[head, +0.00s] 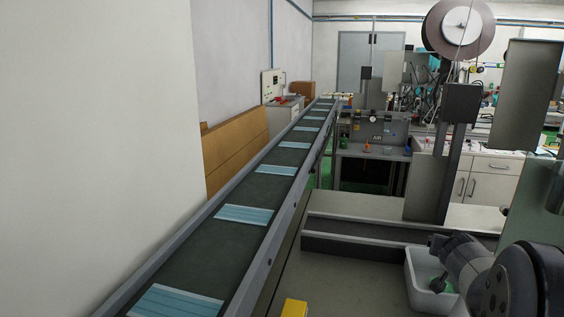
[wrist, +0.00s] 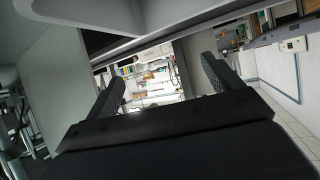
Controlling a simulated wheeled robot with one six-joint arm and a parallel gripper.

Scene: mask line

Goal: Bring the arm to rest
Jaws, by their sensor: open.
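My gripper (wrist: 164,74) shows in the wrist view with its two dark fingers wide apart and nothing between them. Past the fingers are a grey overhead edge and a bright, cluttered part of the room. In the head view, grey links of my arm (head: 470,262) show at the lower right, close to a white bin.
A conveyor (head: 190,262) carrying several blue masks (head: 243,215) runs away on the left. A white bin (head: 420,285) stands beside my arm. A yellow block (head: 294,308) is at the bottom edge. Machine posts (head: 455,150) rise at the right. A grey bench top (head: 345,285) has bare room.

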